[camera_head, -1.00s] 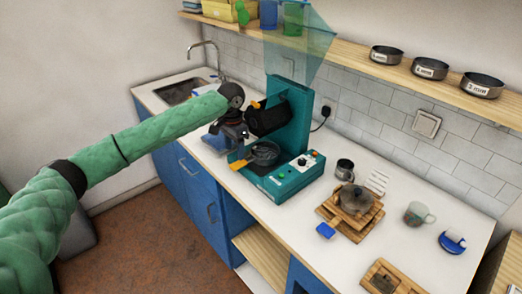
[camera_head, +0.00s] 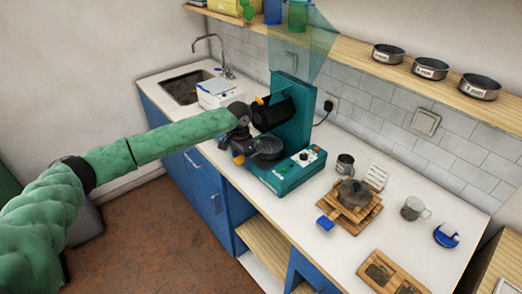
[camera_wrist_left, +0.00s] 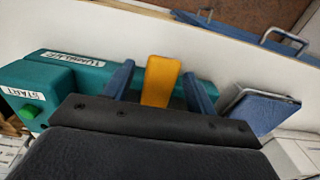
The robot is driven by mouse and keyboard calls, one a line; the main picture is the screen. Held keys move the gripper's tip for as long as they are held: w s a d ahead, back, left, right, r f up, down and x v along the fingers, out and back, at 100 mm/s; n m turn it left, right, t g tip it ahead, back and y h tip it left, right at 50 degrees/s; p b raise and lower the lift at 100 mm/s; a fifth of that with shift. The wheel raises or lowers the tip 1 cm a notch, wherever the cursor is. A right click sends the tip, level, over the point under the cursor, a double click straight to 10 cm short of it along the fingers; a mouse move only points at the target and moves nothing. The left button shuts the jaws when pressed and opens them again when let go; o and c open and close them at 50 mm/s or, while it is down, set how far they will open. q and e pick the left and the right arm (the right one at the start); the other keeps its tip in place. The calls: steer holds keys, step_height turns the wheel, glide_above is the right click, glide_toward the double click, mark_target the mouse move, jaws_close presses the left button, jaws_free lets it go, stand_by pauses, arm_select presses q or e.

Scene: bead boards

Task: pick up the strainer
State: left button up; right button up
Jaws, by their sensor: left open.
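The strainer (camera_head: 268,147), a dark round pan with an orange handle, rests in the teal machine on the counter, below its black drum. The orange handle (camera_wrist_left: 160,82) points out over the machine's front edge. My left gripper (camera_head: 240,152) is at the handle in the head view. In the left wrist view its two blue fingers (camera_wrist_left: 158,92) are open, one on each side of the handle, with gaps between. The handle's lower part is hidden behind the gripper body. My right gripper is not in view.
The teal machine (camera_head: 285,180) has a green start button (camera_wrist_left: 28,112). A blue pad (camera_wrist_left: 262,112) lies close beside the gripper. A pot on a wooden stand (camera_head: 350,207), a mug (camera_head: 414,208) and a metal cup (camera_head: 345,164) stand to the right. A shelf (camera_head: 395,72) runs above.

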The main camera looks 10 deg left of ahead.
arm_select(q)
jaws_close()
stand_by(0.3)
